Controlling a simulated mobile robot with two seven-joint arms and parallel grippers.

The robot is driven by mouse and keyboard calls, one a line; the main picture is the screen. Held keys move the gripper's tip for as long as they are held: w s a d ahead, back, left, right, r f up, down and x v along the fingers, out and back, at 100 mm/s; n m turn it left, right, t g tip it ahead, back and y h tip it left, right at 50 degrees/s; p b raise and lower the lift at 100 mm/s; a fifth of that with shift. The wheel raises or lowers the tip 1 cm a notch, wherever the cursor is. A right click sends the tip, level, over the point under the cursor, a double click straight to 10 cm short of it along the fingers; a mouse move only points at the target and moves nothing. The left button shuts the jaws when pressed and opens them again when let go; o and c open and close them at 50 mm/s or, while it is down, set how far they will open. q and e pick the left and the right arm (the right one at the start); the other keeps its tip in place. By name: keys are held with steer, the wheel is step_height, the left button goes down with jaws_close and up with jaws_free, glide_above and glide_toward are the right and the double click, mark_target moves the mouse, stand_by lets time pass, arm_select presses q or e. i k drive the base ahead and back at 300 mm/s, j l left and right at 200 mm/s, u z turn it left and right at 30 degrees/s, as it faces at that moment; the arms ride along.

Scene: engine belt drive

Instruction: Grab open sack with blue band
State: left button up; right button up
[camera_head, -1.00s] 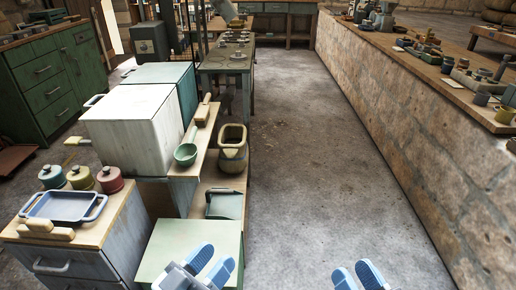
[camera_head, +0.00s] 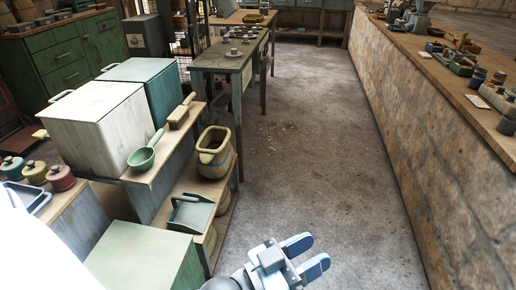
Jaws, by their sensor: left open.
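The open sack (camera_head: 214,152) is a tan, wide-mouthed container with a darker band around it. It stands upright on the lower wooden shelf, left of the picture's middle, with its mouth facing up. The band's colour is hard to tell at this size. My left gripper (camera_head: 311,254) is open and empty at the bottom centre, its blue fingertips apart over the floor. It is nearer to me than the sack and to its right, not touching it. My right gripper is out of view.
A green scoop (camera_head: 145,155) and a wooden-handled brush (camera_head: 181,111) lie on the upper shelf. A green dustpan (camera_head: 190,212) is in front of the sack. A pale green box (camera_head: 145,257) stands nearest. The floor (camera_head: 310,150) to the right is clear up to the stone wall (camera_head: 425,150).

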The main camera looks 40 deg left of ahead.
mark_target(214, 147)
steer(key=i+l+u, duration=0.1)
steer(key=i+u, duration=0.15)
steer(key=i, duration=0.15)
steer(key=i+l+u, duration=0.25)
steer(key=i, duration=0.2)
steer(key=i+l+u, duration=0.25)
steer(key=i+u, duration=0.2)
steer(key=u, duration=0.25)
steer(key=i+l+u, duration=0.15)
steer(key=u, duration=0.3)
steer(key=i+l+u, duration=0.2)
steer(key=u, duration=0.25)
steer(key=i+l+u, duration=0.2)
steer(key=u, duration=0.25)
steer(key=i+l+u, duration=0.1)
steer(key=l+u, duration=0.6)
steer(key=u, duration=0.2)
steer(key=l+u, duration=0.9)
steer(key=l, duration=0.25)
